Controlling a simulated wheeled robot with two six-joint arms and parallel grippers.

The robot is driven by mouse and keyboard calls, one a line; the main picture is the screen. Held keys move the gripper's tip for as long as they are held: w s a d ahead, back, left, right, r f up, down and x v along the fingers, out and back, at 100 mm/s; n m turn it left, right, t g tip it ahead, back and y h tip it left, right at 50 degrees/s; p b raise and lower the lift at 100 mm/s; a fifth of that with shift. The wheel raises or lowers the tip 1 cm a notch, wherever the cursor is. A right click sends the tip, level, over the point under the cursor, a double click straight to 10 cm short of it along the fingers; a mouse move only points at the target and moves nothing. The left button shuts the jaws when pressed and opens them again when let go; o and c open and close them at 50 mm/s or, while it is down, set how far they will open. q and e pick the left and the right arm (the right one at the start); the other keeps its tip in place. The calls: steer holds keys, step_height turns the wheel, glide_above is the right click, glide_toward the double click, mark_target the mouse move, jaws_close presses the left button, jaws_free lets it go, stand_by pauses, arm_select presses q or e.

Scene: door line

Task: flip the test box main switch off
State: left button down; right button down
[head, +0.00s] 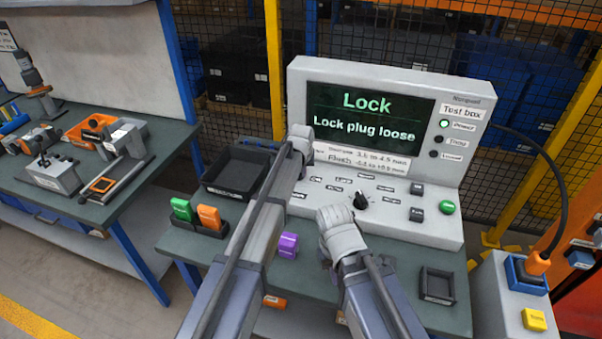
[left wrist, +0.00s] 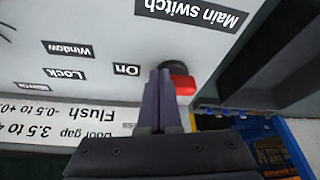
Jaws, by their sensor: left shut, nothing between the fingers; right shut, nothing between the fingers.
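The test box (head: 440,222) stands on the green bench, its screen reading "Lock" and "Lock plug loose". Its power lamp (head: 444,124) is lit green. In the left wrist view, which is upside down, the main switch (left wrist: 182,85) has a red lever on a dark round base, between the "Main switch" and "On" labels. My left gripper (left wrist: 161,74) is shut and empty, its fingertips close beside the red lever; I cannot tell whether they touch. In the head view my left arm hides the switch. My right gripper (head: 338,212) is shut, low before the panel's front.
A black tray (head: 238,172) lies left of the box, with green and orange pieces near it. A purple block (head: 288,245) and a small dark tray (head: 437,285) are at the bench front. A grey stand with an orange plug (head: 538,264) is at right.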

arm_select(q)
steer(key=shift+w+d+n+y, duration=0.15)
steer(key=shift+n+y, duration=0.05)
steer(key=shift+n, duration=0.3)
steer(key=shift+w+d+n+y, duration=0.1)
steer(key=shift+d+n+y, duration=0.1)
steer(key=shift+n, duration=0.3)
steer(key=shift+w+d+n+y, duration=0.25)
steer(key=shift+n+y, duration=0.15)
steer(key=shift+n, duration=0.7)
steer(key=shift+w+n, duration=0.1)
steer(key=shift+n, duration=0.2)
steer(key=shift+w+d+n+g+y, duration=0.15)
steer(key=shift+w+n+g+y, duration=0.1)
steer(key=shift+n, duration=0.5)
steer(key=shift+w+d+n+g+y, duration=0.15)
steer(key=shift+w+n+g+y, duration=0.1)
steer(key=shift+n, duration=0.5)
steer(key=shift+w+d+n+g+y, duration=0.1)
steer(key=shift+w+n+g+y, duration=0.2)
steer(key=shift+n, duration=0.65)
steer(key=shift+w+n+g+y, duration=0.2)
steer(key=shift+w+n+g, duration=0.1)
steer(key=shift+n, duration=0.65)
steer(key=shift+w+n+g, duration=0.35)
steer(key=shift+n+g, duration=0.05)
steer(key=shift+n, duration=0.8)
steer(key=shift+w, duration=0.15)
